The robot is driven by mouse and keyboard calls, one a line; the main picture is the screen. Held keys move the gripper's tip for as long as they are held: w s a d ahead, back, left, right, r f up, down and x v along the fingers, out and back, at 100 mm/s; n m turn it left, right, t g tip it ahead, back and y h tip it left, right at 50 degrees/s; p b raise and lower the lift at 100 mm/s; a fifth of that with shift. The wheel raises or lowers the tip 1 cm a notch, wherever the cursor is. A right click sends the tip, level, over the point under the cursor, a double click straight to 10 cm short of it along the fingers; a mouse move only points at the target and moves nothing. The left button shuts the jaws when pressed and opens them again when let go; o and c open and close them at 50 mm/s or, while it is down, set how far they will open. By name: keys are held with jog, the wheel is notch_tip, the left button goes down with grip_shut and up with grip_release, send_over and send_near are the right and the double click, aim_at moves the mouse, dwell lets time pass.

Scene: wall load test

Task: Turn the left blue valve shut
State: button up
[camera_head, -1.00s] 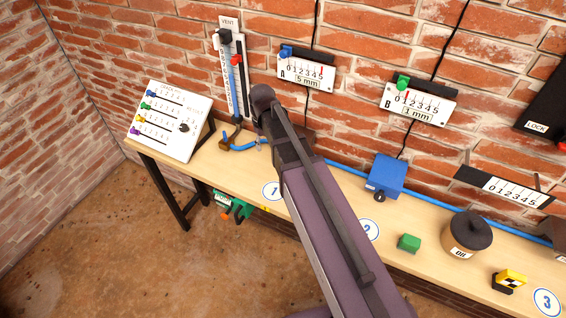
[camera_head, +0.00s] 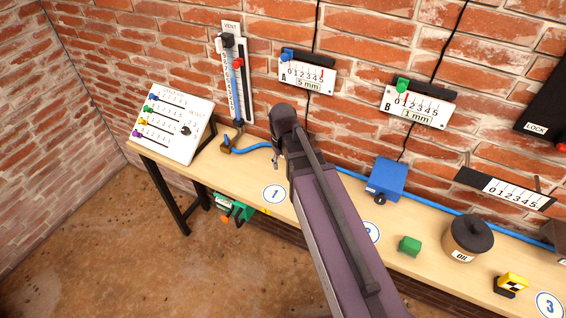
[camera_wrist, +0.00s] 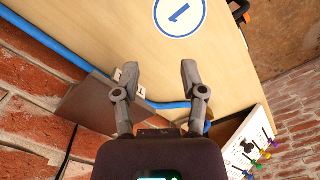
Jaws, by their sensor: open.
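A brass fitting (camera_head: 228,147) with a blue part above it sits on the bench at the foot of the tall gauge, at the left. The blue hose (camera_head: 255,147) runs right from it. I cannot clearly make out a blue valve handle; it is small there, and my arm hides the bench behind it. My gripper (camera_head: 279,160) is right of the fitting, apart from it, above the bench. In the wrist view my gripper (camera_wrist: 158,70) is open and empty between its fingers, with the hose (camera_wrist: 168,104) passing behind them.
The tall gauge (camera_head: 232,85) with a red marker stands against the brick wall. A white panel (camera_head: 172,127) with coloured sliders is left of the fitting. A blue box (camera_head: 386,178), a green block (camera_head: 410,245) and a lidded pot (camera_head: 465,238) stand to the right. Bare bench lies around the circled 1.

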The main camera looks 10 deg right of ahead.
jog(key=s+d+m, duration=0.2)
jog(key=s+d, duration=0.2)
jog(key=s, duration=0.4)
jog(key=shift+d+m, duration=0.35)
jog(key=shift+m, duration=0.05)
jog(key=shift+o, duration=0.2)
jog(key=shift+w, duration=0.1)
